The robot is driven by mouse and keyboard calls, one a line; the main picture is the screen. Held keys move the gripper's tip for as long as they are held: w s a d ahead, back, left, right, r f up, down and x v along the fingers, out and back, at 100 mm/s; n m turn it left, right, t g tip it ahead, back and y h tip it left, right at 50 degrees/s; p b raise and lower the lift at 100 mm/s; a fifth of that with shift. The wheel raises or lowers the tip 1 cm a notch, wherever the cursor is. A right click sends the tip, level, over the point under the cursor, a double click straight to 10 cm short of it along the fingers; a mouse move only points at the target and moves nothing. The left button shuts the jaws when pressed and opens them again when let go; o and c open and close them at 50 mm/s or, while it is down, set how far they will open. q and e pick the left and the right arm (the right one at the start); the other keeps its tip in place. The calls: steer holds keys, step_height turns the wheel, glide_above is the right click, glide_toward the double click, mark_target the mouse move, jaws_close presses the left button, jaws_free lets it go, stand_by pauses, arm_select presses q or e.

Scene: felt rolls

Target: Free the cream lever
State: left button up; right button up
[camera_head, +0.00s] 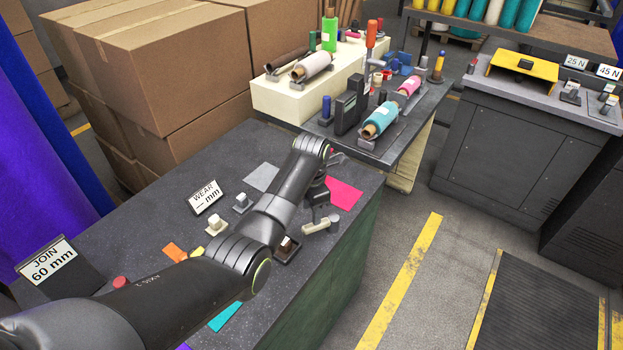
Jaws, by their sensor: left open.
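My left gripper (317,210) is open and points down near the table's right side, right of these levers. A beige piece with a grey round end (320,225) lies at its fingertips; I cannot tell whether they touch. My left arm covers part of the table. My right gripper is out of view.
The grey table (150,225) carries a WEAR sign (205,197), a JOIN 60 mm sign (53,258), a red button (120,282) and coloured felt pieces, including a pink one (343,192). Felt rolls (381,119) and cardboard boxes (165,70) stand behind.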

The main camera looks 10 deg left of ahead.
arm_select(q)
step_height(320, 180, up, 11)
steer(key=shift+b, duration=0.35)
steer(key=shift+f, duration=0.15)
